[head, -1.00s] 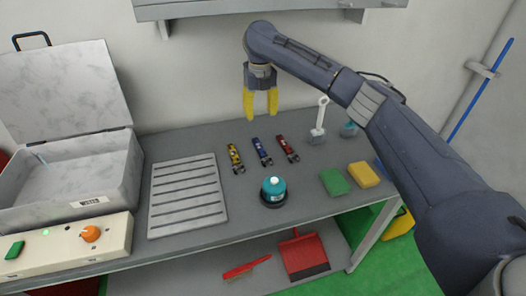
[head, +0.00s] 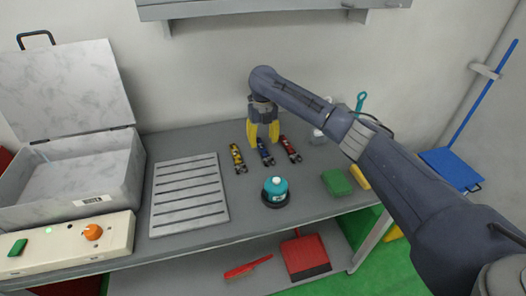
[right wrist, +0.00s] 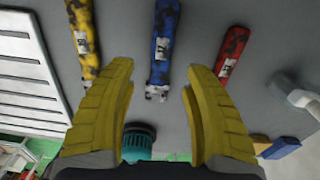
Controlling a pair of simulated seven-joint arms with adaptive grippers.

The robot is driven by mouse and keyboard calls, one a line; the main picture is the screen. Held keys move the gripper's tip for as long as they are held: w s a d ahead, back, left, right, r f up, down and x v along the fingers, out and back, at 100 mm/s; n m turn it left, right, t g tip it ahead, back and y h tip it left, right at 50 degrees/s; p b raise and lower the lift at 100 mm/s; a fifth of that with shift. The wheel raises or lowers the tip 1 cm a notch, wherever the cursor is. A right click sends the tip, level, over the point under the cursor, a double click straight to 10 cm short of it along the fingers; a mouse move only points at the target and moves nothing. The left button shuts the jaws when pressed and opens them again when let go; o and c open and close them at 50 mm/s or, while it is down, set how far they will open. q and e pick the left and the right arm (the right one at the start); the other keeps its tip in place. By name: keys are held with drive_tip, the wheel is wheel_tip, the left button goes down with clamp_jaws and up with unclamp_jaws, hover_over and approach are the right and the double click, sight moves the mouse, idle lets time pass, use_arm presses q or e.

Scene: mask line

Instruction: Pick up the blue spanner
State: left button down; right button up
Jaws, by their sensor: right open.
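The blue spanner (head: 265,152) lies on the grey bench between a yellow spanner (head: 238,160) and a red spanner (head: 290,150). My right gripper (head: 263,142) is open, pointing down over the far part of the blue spanner, which its fingers partly hide in the head view. In the right wrist view the blue spanner (right wrist: 163,45) lies ahead of the gap between the open yellow fingers (right wrist: 160,85), with its metal jaw end nearest them. The gripper is empty, and I see no contact. My left gripper is not in view.
A slotted grey plate (head: 188,195) lies left of the spanners, beside an open grey box (head: 80,175). Green (head: 336,182) and yellow (head: 360,175) sponges lie to the right. A shelf (head: 270,8) hangs above.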

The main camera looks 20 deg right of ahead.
sight(263, 149)
drive_tip(key=shift+f, duration=2.4)
clamp_jaws()
